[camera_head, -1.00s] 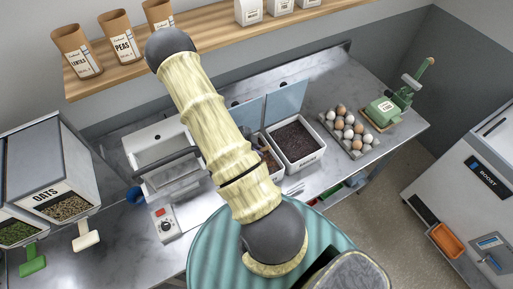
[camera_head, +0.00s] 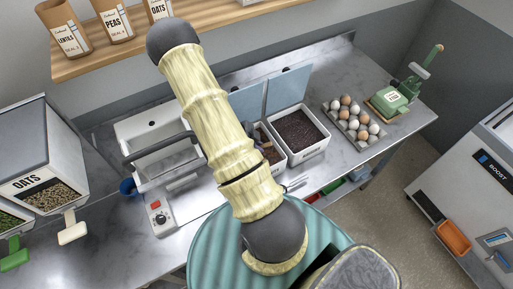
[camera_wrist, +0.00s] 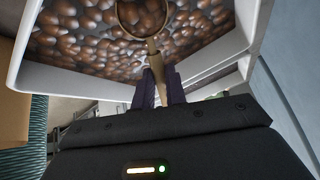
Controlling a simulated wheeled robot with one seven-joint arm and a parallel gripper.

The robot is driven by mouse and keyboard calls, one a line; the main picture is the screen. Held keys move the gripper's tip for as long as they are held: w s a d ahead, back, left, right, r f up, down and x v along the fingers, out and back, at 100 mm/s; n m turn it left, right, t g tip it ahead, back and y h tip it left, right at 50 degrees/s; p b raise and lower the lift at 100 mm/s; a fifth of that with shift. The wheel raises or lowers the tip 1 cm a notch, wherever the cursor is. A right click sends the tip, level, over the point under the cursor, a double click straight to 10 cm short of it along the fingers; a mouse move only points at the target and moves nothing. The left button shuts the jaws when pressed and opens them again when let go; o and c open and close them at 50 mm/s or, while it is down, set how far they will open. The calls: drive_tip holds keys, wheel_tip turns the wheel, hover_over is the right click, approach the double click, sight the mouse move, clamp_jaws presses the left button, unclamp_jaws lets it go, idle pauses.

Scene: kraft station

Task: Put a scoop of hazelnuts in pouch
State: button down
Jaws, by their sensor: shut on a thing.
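In the wrist view my gripper (camera_wrist: 158,84) is shut on the handle of a wooden scoop (camera_wrist: 155,50). The scoop's round bowl, at the top edge of the view, holds brown hazelnuts (camera_wrist: 143,15). Behind it is a white bin (camera_wrist: 215,62) with many hazelnuts (camera_wrist: 80,40) in it; I cannot tell whether the bowl touches them. In the head view my arm hides the gripper and scoop. A bin with brown contents (camera_head: 270,155) shows partly beside my arm. I cannot make out the task's pouch for sure; a tan surface (camera_wrist: 12,125) shows at the wrist view's left edge.
A bin of dark contents (camera_head: 298,130) stands beside the partly hidden bin, with raised lids behind. An egg tray (camera_head: 353,122) and green press (camera_head: 395,97) stand to the right. Labelled kraft pouches (camera_head: 113,22) line the shelf. An oats dispenser (camera_head: 40,165) is at left.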

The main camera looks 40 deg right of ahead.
drive_tip(key=shift+s+d+r, duration=0.1)
drive_tip(key=shift+s+r, duration=0.1)
drive_tip(key=shift+r, duration=0.2)
drive_tip(key=shift+s+d+r, duration=0.1)
drive_tip(key=shift+s+r, duration=0.05)
drive_tip(key=shift+r, duration=0.25)
drive_tip(key=shift+t+y, duration=0.7)
drive_tip(key=shift+s+d+r, duration=0.1)
drive_tip(key=shift+r, duration=0.9)
drive_tip(key=shift+s+d+r, duration=0.1)
drive_tip(key=shift+r, duration=0.9)
drive_tip(key=shift+s+d+r+m+t+y+b, duration=0.1)
drive_tip(key=shift+r+t+y+b, duration=0.2)
drive_tip(key=shift+r, duration=0.5)
drive_tip(key=shift+s+d+r+m+t+y+b, duration=0.15)
drive_tip(key=shift+r+t+y, duration=0.25)
drive_tip(key=shift+r, duration=0.4)
drive_tip(key=shift+s+d+r+m+t+y+b, duration=0.15)
drive_tip(key=shift+r+t+y, duration=0.2)
drive_tip(key=shift+r, duration=0.45)
drive_tip(key=shift+w+a+f, duration=0.1)
drive_tip(key=shift+w+f, duration=0.05)
